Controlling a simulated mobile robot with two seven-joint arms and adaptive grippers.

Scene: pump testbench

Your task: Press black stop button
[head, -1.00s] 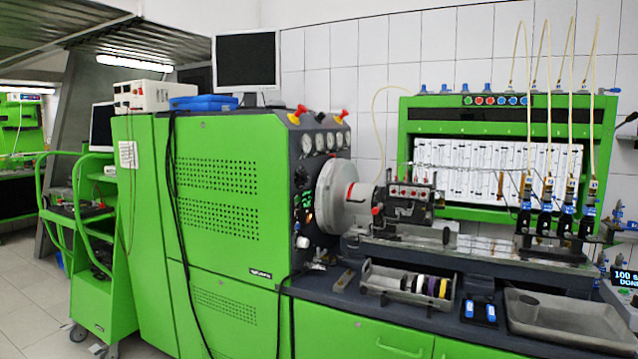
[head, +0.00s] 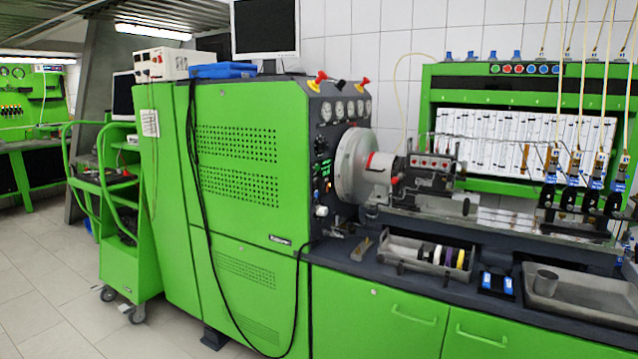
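The green pump testbench (head: 245,210) stands in the middle of the head view. Its dark control panel (head: 322,150) is on the narrow right face, seen at a steep angle, with gauges, a small green lit display (head: 320,176) and a white knob (head: 321,211). A row of small red and blue buttons (head: 519,69) is on the top rail of the green rack at right. I cannot make out a black stop button for certain. Neither of my grippers is in view.
A green trolley (head: 128,215) on castors stands left of the bench. A grey parts tray (head: 428,262) and a metal basin (head: 580,298) sit on the bench's dark worktop. The tiled floor (head: 45,270) at left is clear.

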